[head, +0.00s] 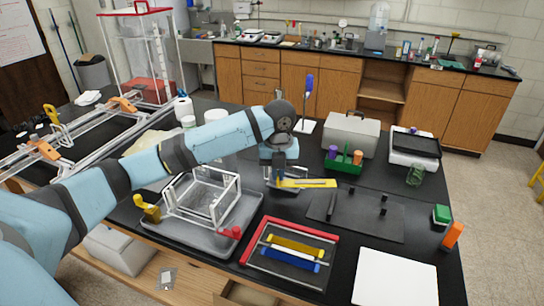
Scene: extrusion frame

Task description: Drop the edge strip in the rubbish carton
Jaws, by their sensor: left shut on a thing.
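My left gripper (280,180) is over the middle of the black bench, with its arm coming in from the left. It is shut on a yellow strip (310,183), which looks like the edge strip. The strip lies about level and sticks out to the right of the jaws. The fingertips are small and partly hidden, and I cannot tell how high the strip is above the bench. No container is clearly marked as the rubbish carton; a grey lidded box (350,134) stands at the back right of the strip. My right gripper is not in view.
A clear-walled frame (205,196) stands on a grey tray (240,236) left of the gripper. A red-edged rack (263,224) holds yellow and blue bars in front. A dark mat (372,223) with small black pegs lies right. A green caddy (343,166) is behind it.

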